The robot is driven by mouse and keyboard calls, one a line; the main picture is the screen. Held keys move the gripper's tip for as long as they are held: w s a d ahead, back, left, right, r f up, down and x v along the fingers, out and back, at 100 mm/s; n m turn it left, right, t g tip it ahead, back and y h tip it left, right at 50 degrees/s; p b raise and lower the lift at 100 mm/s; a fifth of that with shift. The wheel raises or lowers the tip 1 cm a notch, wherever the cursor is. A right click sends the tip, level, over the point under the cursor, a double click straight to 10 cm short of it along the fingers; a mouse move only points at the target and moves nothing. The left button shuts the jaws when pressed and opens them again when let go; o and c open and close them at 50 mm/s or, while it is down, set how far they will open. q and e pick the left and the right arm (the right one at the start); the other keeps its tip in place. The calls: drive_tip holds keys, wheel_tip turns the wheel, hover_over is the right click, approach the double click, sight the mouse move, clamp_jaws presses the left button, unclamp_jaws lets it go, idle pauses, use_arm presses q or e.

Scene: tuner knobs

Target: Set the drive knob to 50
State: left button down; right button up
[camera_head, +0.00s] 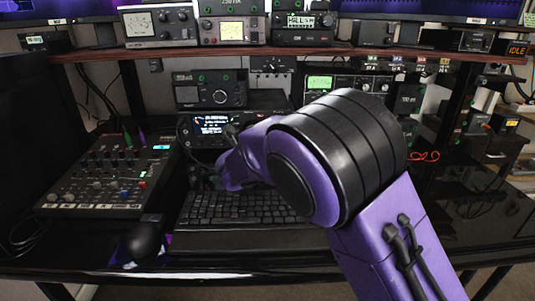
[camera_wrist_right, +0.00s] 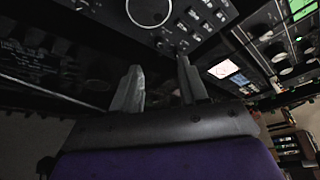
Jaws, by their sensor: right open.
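A black radio with a lit screen (camera_head: 210,124) stands behind the keyboard, its right part hidden by my right arm. No drive label or setting is readable, so I cannot tell which knob is the drive knob. In the right wrist view, a panel carries a large round knob (camera_wrist_right: 148,10) at the top and small buttons beside it. My right gripper (camera_wrist_right: 158,84) is open and empty, its two fingers apart below this panel. In the head view my purple arm mostly hides this gripper, close to the radio's front. My left gripper is not seen.
A keyboard (camera_head: 235,208) lies in front of the radio, partly under my arm. A mixer (camera_head: 103,180) stands at left and a black rounded object (camera_head: 145,240) at the front edge. More radios (camera_head: 158,25) line the shelf (camera_head: 160,54) above.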

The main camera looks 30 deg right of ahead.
drive_tip(key=x, duration=0.7)
drive_tip(key=shift+w+d+f+b, duration=0.15)
drive_tip(key=shift+w+d+b, duration=0.05)
drive_tip(key=shift+w+b, duration=0.1)
drive_tip(key=shift+s, duration=0.1)
clamp_jaws()
